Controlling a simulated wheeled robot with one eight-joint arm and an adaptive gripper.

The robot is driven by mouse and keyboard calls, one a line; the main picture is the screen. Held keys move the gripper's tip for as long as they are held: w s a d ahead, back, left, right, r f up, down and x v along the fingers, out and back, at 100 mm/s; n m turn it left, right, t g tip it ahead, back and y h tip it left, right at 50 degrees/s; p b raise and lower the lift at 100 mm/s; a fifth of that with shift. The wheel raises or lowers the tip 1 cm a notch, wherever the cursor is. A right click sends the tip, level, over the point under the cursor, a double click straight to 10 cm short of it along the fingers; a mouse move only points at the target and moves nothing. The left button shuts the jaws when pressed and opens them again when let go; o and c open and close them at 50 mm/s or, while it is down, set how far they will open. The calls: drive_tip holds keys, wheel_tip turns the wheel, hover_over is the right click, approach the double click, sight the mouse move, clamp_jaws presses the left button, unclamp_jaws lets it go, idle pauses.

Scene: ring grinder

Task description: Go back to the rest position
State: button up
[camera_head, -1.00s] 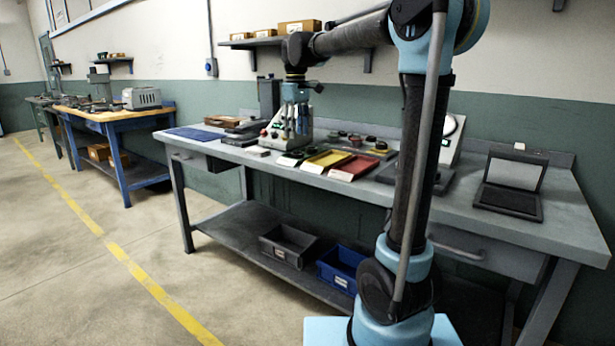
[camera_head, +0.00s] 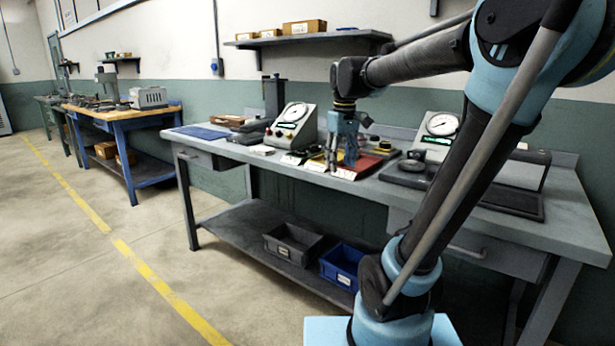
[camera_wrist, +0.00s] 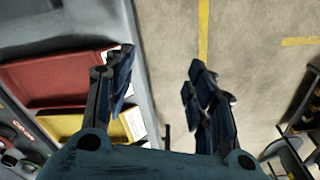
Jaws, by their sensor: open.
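My gripper (camera_head: 342,165) hangs from my arm over the front of the grey workbench (camera_head: 505,222), near the yellow and red trays. In the wrist view my gripper (camera_wrist: 160,95) has its two fingers spread well apart with nothing between them. Below the gap are the bench's front edge and the concrete floor. The red tray (camera_wrist: 50,78) and the yellow tray (camera_wrist: 62,122) lie on the bench to the left of the fingers in the wrist view. In the head view the gripper partly hides both trays.
A dial gauge (camera_head: 293,122) stands left of the gripper and a second dial gauge (camera_head: 438,128) to the right. A dark laptop-like device (camera_head: 510,195) lies at the right end. A grey bin (camera_head: 290,240) and a blue bin (camera_head: 343,262) stand on the lower shelf. The floor left is clear.

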drive_tip(key=s+d+f+m, duration=0.3)
drive_tip(key=s+d+f, duration=0.1)
drive_tip(key=s+f, duration=0.5)
drive_tip(key=s+d+f+m+t, duration=0.1)
drive_tip(key=s+d+f+m, duration=0.2)
drive_tip(key=s+f, duration=0.6)
wheel_tip(320, 180, down, 3)
drive_tip(key=shift+s+d+r, duration=0.2)
drive_tip(key=shift+s+d, duration=0.15)
drive_tip(key=shift+d, duration=0.55)
